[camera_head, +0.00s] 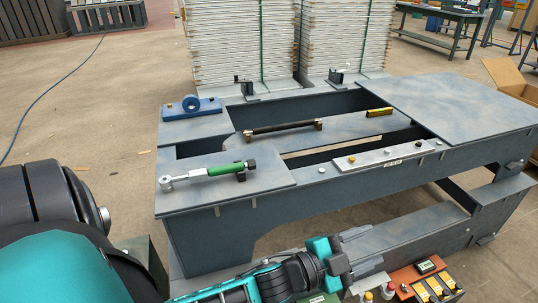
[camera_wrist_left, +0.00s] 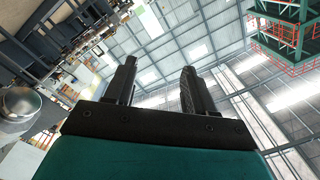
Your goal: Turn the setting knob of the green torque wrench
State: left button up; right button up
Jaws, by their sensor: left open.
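The green torque wrench (camera_head: 222,170) lies on the front left plate of the grey workbench (camera_head: 290,215) in the head view. Its metal ring head points left, and its dark end, where the setting knob (camera_head: 241,175) appears to be, points right beside a small black block. The knob's detail is too small to tell. My left gripper (camera_head: 362,250) is in front of the bench, well to the right of and nearer than the wrench. In the left wrist view its two dark fingers (camera_wrist_left: 158,88) are apart and empty, with the ceiling behind. My right gripper is not in view.
A control panel with buttons (camera_head: 428,285) stands at the lower right. The bench has open gaps between its plates.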

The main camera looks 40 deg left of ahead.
pick_arm(q)
notch_tip(320, 180, up, 4)
jog(key=w+d+m+h, duration=0.2)
jog(key=m+h, duration=0.2)
jog(key=m, duration=0.2)
notch_tip(320, 180, up, 9)
jog(key=m+g+y+b, duration=0.4)
jog(key=m+g+y, duration=1.05)
jog(key=m, duration=0.75)
send_over(254, 160)
jog(key=s+d, duration=0.1)
jog(key=d, duration=0.1)
jog(key=g+h, duration=0.1)
jog(key=b+x, duration=0.3)
jog(key=x, duration=0.9)
jog(key=shift+d+f, duration=0.15)
jog(key=shift+f, duration=0.2)
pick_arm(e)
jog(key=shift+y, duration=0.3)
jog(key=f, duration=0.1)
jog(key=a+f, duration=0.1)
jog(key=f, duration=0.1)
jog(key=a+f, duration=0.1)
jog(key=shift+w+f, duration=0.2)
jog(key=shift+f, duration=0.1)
